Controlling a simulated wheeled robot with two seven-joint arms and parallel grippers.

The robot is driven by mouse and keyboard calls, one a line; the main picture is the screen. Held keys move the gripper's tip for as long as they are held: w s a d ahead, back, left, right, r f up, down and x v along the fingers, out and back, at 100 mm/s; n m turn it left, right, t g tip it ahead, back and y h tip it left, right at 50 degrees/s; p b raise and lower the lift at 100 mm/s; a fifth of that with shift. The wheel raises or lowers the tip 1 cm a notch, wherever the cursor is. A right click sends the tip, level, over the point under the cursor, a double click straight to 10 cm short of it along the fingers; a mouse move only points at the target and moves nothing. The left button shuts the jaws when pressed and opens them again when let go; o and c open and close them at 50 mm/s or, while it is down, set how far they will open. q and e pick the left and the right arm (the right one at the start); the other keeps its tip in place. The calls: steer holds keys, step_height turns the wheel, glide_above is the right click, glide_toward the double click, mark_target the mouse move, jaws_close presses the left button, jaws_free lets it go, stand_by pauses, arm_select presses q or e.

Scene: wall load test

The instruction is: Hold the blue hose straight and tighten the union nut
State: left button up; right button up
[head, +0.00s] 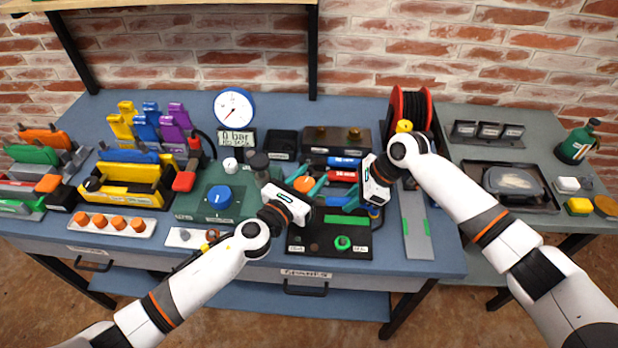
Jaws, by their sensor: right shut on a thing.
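My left gripper (311,180) is over the middle of the bench, its teal fingers spread apart. An orange round part (302,184) shows beside these fingers; I cannot tell whether it touches them. My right gripper (341,202) comes in from the right, lower than the left one, and is shut on a blue piece (351,204) that looks like the blue hose. Another short blue part (376,212) shows just below the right gripper's body. The union nut cannot be made out; the grippers hide part of this area.
A black tray (322,241) with green parts lies in front of the grippers. A green unit with a blue knob (219,196) stands left, below a gauge (234,108). Blue and red cylinders (343,176) lie behind. A red hose reel (411,105) stands at the back right.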

arm_select(q)
steer(key=shift+c, duration=1)
steer(key=shift+m+g+h, duration=0.3)
steer(key=shift+h, duration=0.1)
steer(key=m+g+h, duration=0.3)
steer(key=g+h, duration=0.1)
steer(key=m+g+h, duration=0.2)
steer(key=shift+s+d+m, duration=0.25)
steer(key=shift+m, duration=0.05)
steer(key=m+g, duration=0.2)
steer(key=g, duration=0.1)
steer(key=m+g+h, duration=0.1)
steer(key=g, duration=0.1)
steer(key=s+m+g+h, duration=0.1)
steer(key=m+g, duration=0.1)
steer(key=g, duration=0.1)
steer(key=shift+d+m+g, duration=0.15)
steer(key=shift+m+g, duration=0.15)
steer(key=shift+g, duration=0.4)
steer(key=o, duration=1)
